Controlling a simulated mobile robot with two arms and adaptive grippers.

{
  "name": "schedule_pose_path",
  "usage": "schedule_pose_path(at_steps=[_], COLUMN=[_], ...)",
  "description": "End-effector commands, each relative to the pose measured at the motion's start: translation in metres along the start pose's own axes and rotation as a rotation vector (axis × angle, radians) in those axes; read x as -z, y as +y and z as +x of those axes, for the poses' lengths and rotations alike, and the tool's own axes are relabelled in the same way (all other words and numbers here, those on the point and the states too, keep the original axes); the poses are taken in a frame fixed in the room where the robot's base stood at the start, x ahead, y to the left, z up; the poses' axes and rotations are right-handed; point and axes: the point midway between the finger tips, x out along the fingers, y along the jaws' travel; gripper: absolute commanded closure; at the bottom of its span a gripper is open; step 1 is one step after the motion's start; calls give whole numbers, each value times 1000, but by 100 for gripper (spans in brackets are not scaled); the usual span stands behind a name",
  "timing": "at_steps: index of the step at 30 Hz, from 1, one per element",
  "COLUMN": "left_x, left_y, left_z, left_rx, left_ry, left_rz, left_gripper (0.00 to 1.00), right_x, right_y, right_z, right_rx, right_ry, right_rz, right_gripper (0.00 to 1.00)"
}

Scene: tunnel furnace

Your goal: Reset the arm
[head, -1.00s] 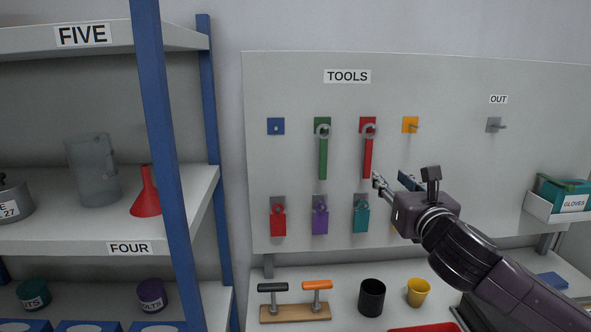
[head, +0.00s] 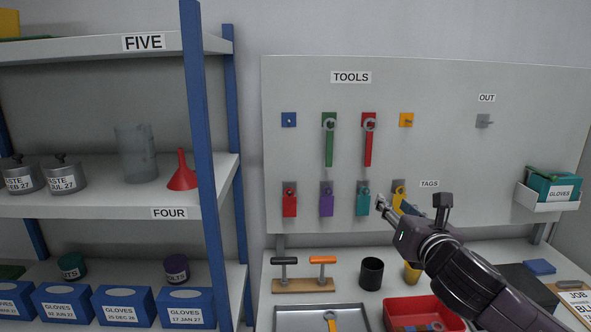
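My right gripper (head: 392,205) comes in from the lower right, in front of the lower part of the tool board (head: 450,150). Its two fingers are apart and I see nothing between them. It overlaps the yellow tag (head: 399,190) in the picture and partly hides it. My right arm also partly hides the yellow cup (head: 411,273) on the bench. My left gripper is not in view.
Green (head: 329,148) and red (head: 368,148) wrenches hang on the board. Below are a black cup (head: 371,273), a T-handle stand (head: 303,285), a grey tray (head: 280,319) and a red bin (head: 398,308). Shelves with a blue post (head: 198,150) stand left.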

Motion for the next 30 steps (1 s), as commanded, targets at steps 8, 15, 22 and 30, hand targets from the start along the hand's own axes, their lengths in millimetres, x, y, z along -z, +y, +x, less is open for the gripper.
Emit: schedule_pose_path(at_steps=[8, 15, 22, 30], left_x=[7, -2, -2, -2], left_y=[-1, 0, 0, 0], left_z=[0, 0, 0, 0], left_rx=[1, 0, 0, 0], left_ry=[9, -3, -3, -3], left_rz=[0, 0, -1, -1], left_gripper=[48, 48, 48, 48], right_x=[77, 185, 294, 389], right_y=[6, 4, -16, -49], right_z=[-16, -58, -134, -246], right_rx=[28, 176, 519, 1060], right_ry=[128, 299, 396, 285], right_rz=[332, 859, 1474, 2040], right_gripper=[66, 66, 66, 66])
